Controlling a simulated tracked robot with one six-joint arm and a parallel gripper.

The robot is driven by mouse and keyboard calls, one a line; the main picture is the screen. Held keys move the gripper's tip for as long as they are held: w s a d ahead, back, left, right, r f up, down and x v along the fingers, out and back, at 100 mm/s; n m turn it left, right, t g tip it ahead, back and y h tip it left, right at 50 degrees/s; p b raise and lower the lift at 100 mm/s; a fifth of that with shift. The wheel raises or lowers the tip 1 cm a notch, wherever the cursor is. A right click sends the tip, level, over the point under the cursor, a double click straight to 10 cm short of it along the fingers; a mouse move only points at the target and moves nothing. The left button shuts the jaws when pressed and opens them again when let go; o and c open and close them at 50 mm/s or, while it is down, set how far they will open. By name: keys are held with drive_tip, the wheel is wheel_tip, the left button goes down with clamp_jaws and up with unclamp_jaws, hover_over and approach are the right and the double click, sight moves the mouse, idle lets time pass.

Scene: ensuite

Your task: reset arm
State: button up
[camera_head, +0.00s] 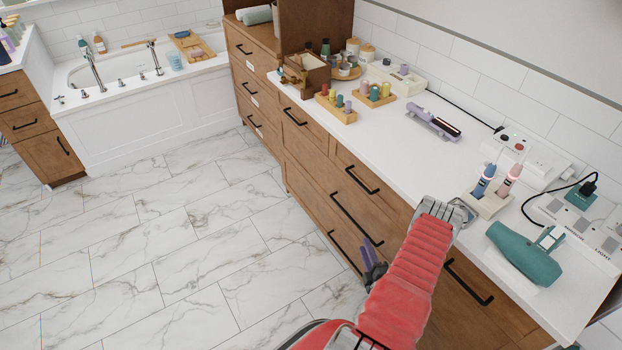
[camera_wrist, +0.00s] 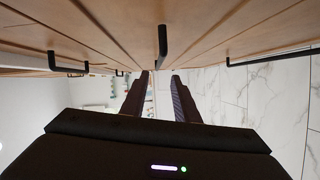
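My red arm reaches up from the bottom of the head view, in front of the wooden drawer cabinet (camera_head: 330,190). My gripper (camera_head: 371,262) is mostly hidden behind the arm; only dark purplish finger parts show at its left, close to the drawer fronts. In the wrist view, my gripper (camera_wrist: 161,76) shows two dark fingers standing apart with nothing held between them. The wooden cabinet front (camera_wrist: 220,25) fills the top of that view, with a black handle (camera_wrist: 162,48) near the fingertips.
The white counter (camera_head: 400,150) holds a teal hair dryer (camera_head: 525,252), two electric toothbrushes (camera_head: 490,185), a purple hair straightener (camera_head: 433,123) and bottles on wooden trays (camera_head: 336,107). Black drawer handles (camera_head: 357,218) jut out near my arm. The marble floor (camera_head: 150,240) at left is clear. A bathtub (camera_head: 130,70) stands behind.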

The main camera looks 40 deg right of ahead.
drive_tip(key=shift+f, duration=0.1)
drive_tip(key=s+a+f+m+g+y, duration=0.2)
drive_tip(key=s+f+m+g, duration=0.15)
drive_tip(key=f, duration=0.25)
drive_tip(key=s+a+f+m+g+y, duration=0.2)
drive_tip(key=s+f+m+g+y, duration=0.15)
drive_tip(key=f, duration=0.35)
drive_tip(key=w+a+r+m+g+y, duration=0.1)
drive_tip(key=w+a+r+m+g, duration=0.15)
drive_tip(key=r, duration=0.95)
drive_tip(key=w+a+r+m+g+y, duration=0.1)
drive_tip(key=a+r+m+g, duration=0.2)
drive_tip(key=r, duration=0.9)
drive_tip(key=w+a+r+m+g, duration=0.2)
drive_tip(key=a+r+g, duration=0.15)
drive_tip(key=r, duration=0.85)
drive_tip(key=s+a+r+n+t+y, duration=0.1)
drive_tip(key=a+r+n+t, duration=0.3)
drive_tip(key=a+r, duration=2.7)
drive_tip(key=r+t, duration=0.1)
drive_tip(key=t, duration=0.1)
drive_tip(key=shift+s+r+n+t, duration=0.15)
drive_tip(key=shift+r+n+t, duration=0.15)
drive_tip(key=shift+n+t, duration=0.1)
